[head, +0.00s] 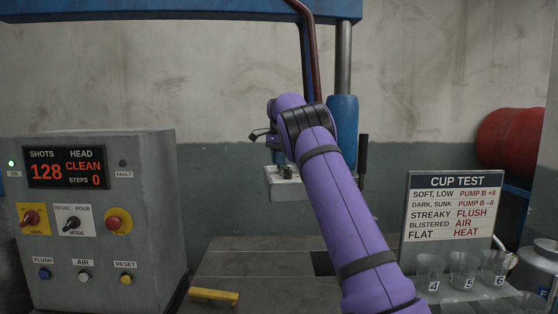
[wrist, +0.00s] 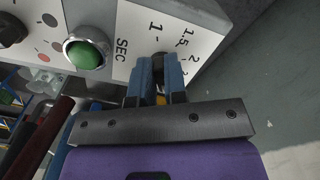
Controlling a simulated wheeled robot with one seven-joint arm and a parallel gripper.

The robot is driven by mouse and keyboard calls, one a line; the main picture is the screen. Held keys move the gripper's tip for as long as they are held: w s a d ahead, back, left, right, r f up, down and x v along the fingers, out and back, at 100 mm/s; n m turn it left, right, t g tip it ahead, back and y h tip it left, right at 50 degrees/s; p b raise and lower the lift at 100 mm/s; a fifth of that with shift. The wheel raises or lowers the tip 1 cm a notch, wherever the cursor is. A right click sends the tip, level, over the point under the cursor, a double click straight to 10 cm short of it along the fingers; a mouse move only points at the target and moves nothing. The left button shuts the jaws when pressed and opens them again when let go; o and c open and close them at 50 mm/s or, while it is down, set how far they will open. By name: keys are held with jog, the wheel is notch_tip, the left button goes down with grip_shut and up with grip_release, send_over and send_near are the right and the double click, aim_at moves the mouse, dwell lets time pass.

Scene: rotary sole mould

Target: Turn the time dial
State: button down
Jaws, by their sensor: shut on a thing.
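The time dial (wrist: 158,66) is a small dark knob on a white panel (wrist: 124,20) in the wrist view. Printed marks "SEC", "1", "1.5" and "2" lie around it. My gripper (wrist: 159,73) has its two blue fingers on either side of the knob and is shut on it. The fingers hide much of the dial, and I cannot make out a pointer. In the head view my purple arm reaches up toward the blue machine, and the dial cannot be made out there.
A green button (wrist: 86,53) and a black knob (wrist: 10,30) sit left of the dial. In the head view a grey control cabinet (head: 150,220) stands at left. A cup test sign (head: 450,183) and several clear cups stand at right, and a yellow-handled tool (head: 214,296) lies in front.

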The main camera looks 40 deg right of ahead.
jog(key=shift+m, duration=0.5)
jog(key=c, duration=1.2)
grip_release()
jog(key=shift+o, duration=0.2)
notch_tip(320, 180, up, 7)
jog(key=shift+w+f, duration=0.1)
jog(key=shift+f, duration=0.1)
jog(key=shift+r, duration=0.4)
